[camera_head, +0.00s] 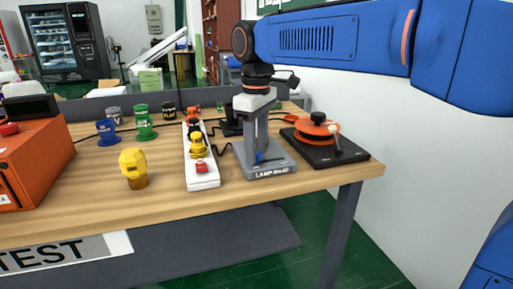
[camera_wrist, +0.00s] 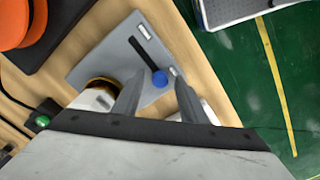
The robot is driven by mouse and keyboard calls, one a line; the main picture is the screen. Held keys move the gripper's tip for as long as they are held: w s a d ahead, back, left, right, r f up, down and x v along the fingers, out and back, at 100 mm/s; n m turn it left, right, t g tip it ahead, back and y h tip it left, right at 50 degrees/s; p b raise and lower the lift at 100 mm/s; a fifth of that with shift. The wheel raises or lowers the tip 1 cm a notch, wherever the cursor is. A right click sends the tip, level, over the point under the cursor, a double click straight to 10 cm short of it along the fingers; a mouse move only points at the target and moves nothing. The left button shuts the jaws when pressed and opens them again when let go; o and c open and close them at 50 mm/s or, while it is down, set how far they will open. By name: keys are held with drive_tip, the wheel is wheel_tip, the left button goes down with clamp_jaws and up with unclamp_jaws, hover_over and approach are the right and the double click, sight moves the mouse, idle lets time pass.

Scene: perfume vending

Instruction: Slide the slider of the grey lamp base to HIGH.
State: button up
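The grey lamp base (camera_head: 282,172) stands at the table's front edge in the head view, with "LAMP BASE" on its front. The wrist view shows its flat grey top (camera_wrist: 100,62) with a dark slot (camera_wrist: 141,52). The slider's blue knob (camera_wrist: 160,79) sits at one end of the slot, beside a small white label (camera_wrist: 173,71). Another label (camera_wrist: 143,31) is by the other end; neither is readable. My gripper (camera_head: 257,146) points down over the base. Its grey fingers are apart, on either side of the knob in the wrist view (camera_wrist: 160,85); contact is unclear.
A white power strip (camera_head: 203,184) with coloured plugs is left of the base. An orange disc device (camera_head: 318,131) on a black plate (camera_head: 326,156) is right of it. A yellow item (camera_head: 133,163) and an orange box (camera_head: 35,160) are further left. Bare table lies in front.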

sight(281, 158)
drive_tip(key=shift+c, duration=0.6)
clamp_jaws()
drive_tip(key=shift+w+d, duration=0.3)
drive_tip(key=shift+d, duration=0.8)
drive_tip(key=shift+w+d, duration=0.35)
drive_tip(key=shift+d, duration=0.75)
drive_tip(key=shift+w+d, duration=0.3)
drive_tip(key=shift+d, duration=0.8)
drive_tip(key=shift+o, duration=0.6)
unclamp_jaws()
drive_tip(key=shift+d, duration=0.15)
drive_tip(key=shift+r, duration=0.1)
wheel_tip(281, 158, up, 17)
drive_tip(key=shift+r, duration=0.15)
